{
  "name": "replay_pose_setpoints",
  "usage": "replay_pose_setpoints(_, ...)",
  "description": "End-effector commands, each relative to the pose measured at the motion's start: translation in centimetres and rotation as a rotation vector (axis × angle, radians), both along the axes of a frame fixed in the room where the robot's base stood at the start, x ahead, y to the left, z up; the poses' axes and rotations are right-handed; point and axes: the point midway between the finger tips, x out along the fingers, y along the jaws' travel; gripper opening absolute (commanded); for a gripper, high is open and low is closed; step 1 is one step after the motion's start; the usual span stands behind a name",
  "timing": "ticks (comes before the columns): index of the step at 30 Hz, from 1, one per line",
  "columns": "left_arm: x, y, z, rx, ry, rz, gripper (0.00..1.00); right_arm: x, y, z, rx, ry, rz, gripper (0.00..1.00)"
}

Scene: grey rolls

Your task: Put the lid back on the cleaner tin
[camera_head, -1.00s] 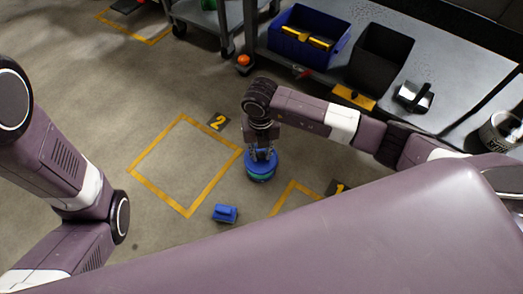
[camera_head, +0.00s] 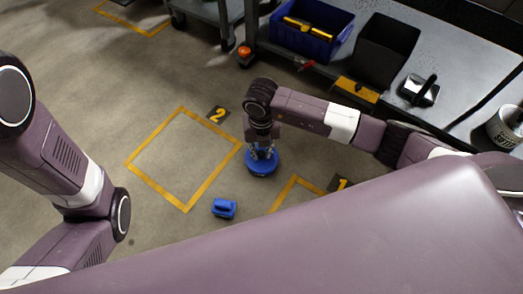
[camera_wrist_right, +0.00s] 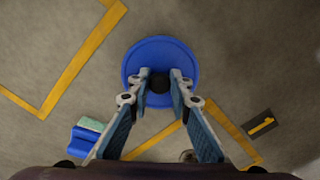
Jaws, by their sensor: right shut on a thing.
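The round blue lid (camera_head: 262,168) has a dark knob (camera_wrist_right: 159,83) in its middle. My right gripper (camera_head: 262,150) points down over the lid; in the right wrist view the fingers (camera_wrist_right: 160,77) are closed in on the knob from both sides. The lid looks roughly level and sits low, close to the floor.
A blue block-like tool (camera_head: 224,208) lies on the floor left of the lid, near yellow square 2 (camera_head: 208,184). Another yellow square (camera_head: 283,195) begins at the right. A grey bench (camera_head: 453,70) with a blue bin (camera_head: 314,40) and dark bin (camera_head: 383,53) stands behind.

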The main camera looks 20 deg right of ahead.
Motion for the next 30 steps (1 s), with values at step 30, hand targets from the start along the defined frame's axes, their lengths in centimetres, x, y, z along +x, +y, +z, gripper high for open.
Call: replay_pose_setpoints(30, 0.06, 0.01, 0.61, 0.0, 0.002, 0.001, 0.64, 0.02, 0.03, 0.1, 0.001, 0.0, 0.0, 0.0)
